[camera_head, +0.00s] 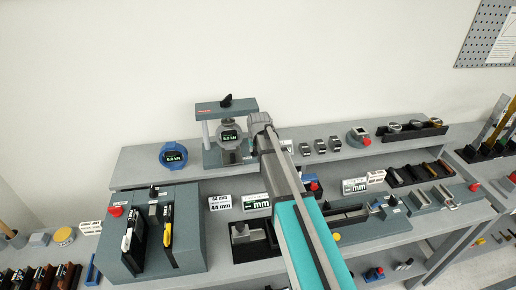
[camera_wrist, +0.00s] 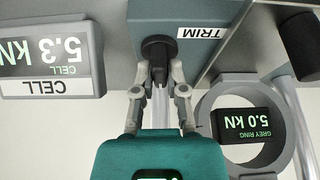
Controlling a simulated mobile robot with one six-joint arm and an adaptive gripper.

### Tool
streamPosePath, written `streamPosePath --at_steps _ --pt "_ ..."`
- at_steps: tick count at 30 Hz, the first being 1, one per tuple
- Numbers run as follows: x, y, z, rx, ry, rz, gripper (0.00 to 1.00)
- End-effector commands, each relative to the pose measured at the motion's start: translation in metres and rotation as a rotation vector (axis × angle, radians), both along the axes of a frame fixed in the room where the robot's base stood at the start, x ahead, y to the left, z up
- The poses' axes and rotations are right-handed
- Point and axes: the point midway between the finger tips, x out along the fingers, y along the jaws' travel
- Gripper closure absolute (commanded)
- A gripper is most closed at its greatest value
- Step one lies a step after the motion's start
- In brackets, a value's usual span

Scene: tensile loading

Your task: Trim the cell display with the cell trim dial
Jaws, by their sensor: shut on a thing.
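The black cell trim dial (camera_wrist: 157,46) sits on a blue-grey block (camera_wrist: 200,48) beside a white TRIM label (camera_wrist: 194,31) in the wrist view. My gripper (camera_wrist: 158,78) is shut on the dial, with one finger on each side. The cell display (camera_wrist: 55,52), upside down in this view, stands left of the dial and reads about 5.3 kN in green. A grey ring (camera_wrist: 287,110) to the right carries a display reading 5.0 kN. In the head view my arm hides the dial, the fingertips and the cell display.
The load frame (camera_head: 226,107) stands on the raised shelf, with a blue ring gauge (camera_head: 173,155) to its left. Several small blocks and a red-button box (camera_head: 359,137) stand to the right. A grey-blue rack (camera_head: 187,240) stands front left.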

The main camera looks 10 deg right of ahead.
Motion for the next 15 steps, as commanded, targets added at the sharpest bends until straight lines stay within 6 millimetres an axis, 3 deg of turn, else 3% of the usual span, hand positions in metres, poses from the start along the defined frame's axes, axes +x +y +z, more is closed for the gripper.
streamPosePath --at_steps 15 --pt "0.0005 -0.0010 -0.0003 0.001 0.003 0.354 1.00"
